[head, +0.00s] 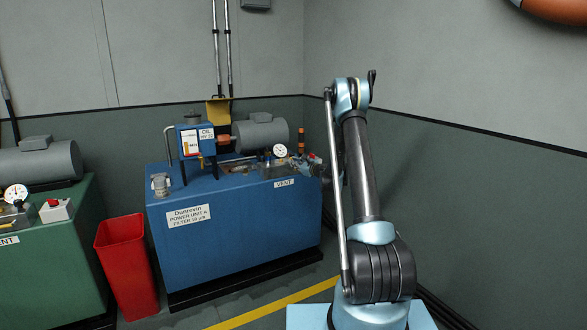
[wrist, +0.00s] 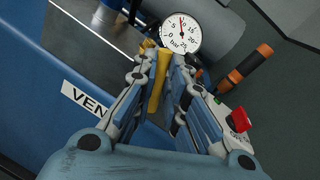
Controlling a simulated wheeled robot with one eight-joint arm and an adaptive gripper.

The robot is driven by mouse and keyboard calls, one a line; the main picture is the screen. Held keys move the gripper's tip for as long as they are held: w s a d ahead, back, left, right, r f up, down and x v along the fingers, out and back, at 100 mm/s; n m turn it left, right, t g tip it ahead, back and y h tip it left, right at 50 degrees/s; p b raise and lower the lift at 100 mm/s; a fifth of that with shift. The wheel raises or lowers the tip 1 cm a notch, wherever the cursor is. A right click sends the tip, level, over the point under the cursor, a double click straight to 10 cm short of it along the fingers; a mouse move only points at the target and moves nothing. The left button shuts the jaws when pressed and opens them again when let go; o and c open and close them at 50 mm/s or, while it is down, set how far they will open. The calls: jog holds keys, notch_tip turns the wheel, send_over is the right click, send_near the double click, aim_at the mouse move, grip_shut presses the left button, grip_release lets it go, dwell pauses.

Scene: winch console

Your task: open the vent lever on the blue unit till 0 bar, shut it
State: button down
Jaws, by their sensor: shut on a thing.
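The blue unit (head: 235,225) stands against the back wall, with a white VENT label (head: 284,183) on its front top edge. In the wrist view the vent lever (wrist: 157,82) is a yellow bar between my fingers, and my gripper (wrist: 163,62) is shut on it. The fingers hide part of the lever. The pressure gauge (wrist: 181,33) is just beyond the fingertips. Its needle points up the dial, clear of the 0 mark; I cannot read the exact value. In the head view my arm partly hides the gripper, and the lever cannot be made out.

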jog(key=shift+w+d+m, duration=0.2)
jog(key=shift+d+m, duration=0.3)
jog(key=shift+m, duration=0.5)
jog(key=c, duration=1.6)
grip_release()
jog(key=shift+c, duration=0.2)
jog(key=v, duration=1.1)
jog(key=shift+s+d+f, duration=0.15)
jog(key=shift+s+d, duration=0.1)
jog(key=shift+d, duration=0.15)
